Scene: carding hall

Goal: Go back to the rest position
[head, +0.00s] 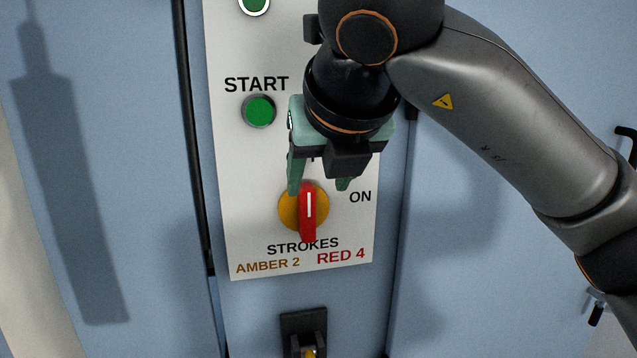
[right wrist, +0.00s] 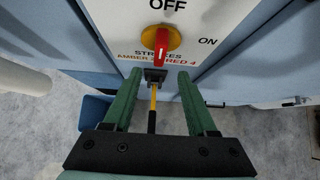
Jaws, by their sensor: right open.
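My right gripper (head: 319,187) is in front of the light control panel (head: 240,200). Its green fingers are apart with nothing between them, and they also show in the right wrist view (right wrist: 158,75). The rotary switch, a red handle (head: 308,220) on a yellow disc, appears just below the fingertips in the head view. In the right wrist view the switch (right wrist: 161,45) lies beyond the fingertips, with a visible gap. Its handle is upright, with the white line vertical, in line with the OFF label. My left gripper is in neither view.
A green START button (head: 259,111) sits on the panel, with another green button (head: 254,4) above. A black bracket (head: 303,325) is below the panel; the right wrist view shows a yellow-and-black bar (right wrist: 152,105) there. Blue cabinet doors (head: 100,160) flank the panel. Grey floor (right wrist: 45,130) lies below.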

